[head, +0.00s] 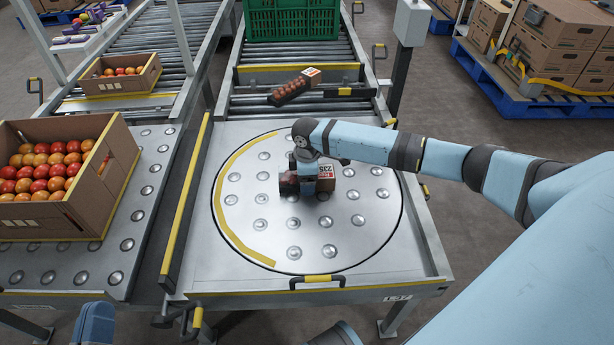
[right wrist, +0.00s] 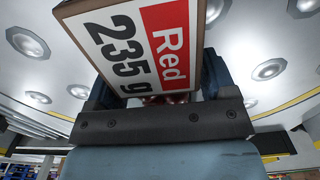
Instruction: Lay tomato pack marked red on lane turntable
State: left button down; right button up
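A tomato pack (head: 325,186) with a white and red label is over the lane turntable (head: 345,245). In the right wrist view the pack's label (right wrist: 135,50) reads "Red 235 g". My right gripper (head: 305,182) reaches in from the right and is shut on this pack, with a dark finger on each side of it. The wrist hides part of the pack, and I cannot tell whether it touches the turntable. My left gripper (head: 97,323) shows only partly at the bottom left edge, with its fingers' state unclear.
Another tomato pack (head: 293,86) lies on the rollers behind the turntable, before a green crate (head: 292,22). Cardboard boxes of tomatoes (head: 110,175) (head: 122,74) stand on the left lane. A yellow-edged rail (head: 185,200) separates the lanes. The turntable's front and left are clear.

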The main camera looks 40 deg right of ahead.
jog(key=shift+o, duration=1)
notch_tip(320, 180, up, 3)
jog(key=shift+f+p, duration=0.1)
jog(key=shift+p, duration=0.6)
notch_tip(320, 180, up, 2)
jog(key=shift+r+p, duration=0.1)
jog(key=shift+p, duration=0.3)
pick_arm(q)
jog(key=shift+a+f+g+y+p, duration=0.4)
jog(key=shift+a+f+y+p, duration=0.05)
jog(key=shift+f, duration=0.4)
jog(key=shift+a+f+g+y+p, duration=0.4)
jog(key=shift+f+y+p, duration=0.1)
jog(key=shift+f, duration=0.4)
jog(key=shift+a+f+g+y+p, duration=0.4)
jog(key=shift+a+f+y+p, duration=0.05)
jog(key=shift+f, duration=0.4)
pick_arm(e)
notch_tip(320, 180, up, 9)
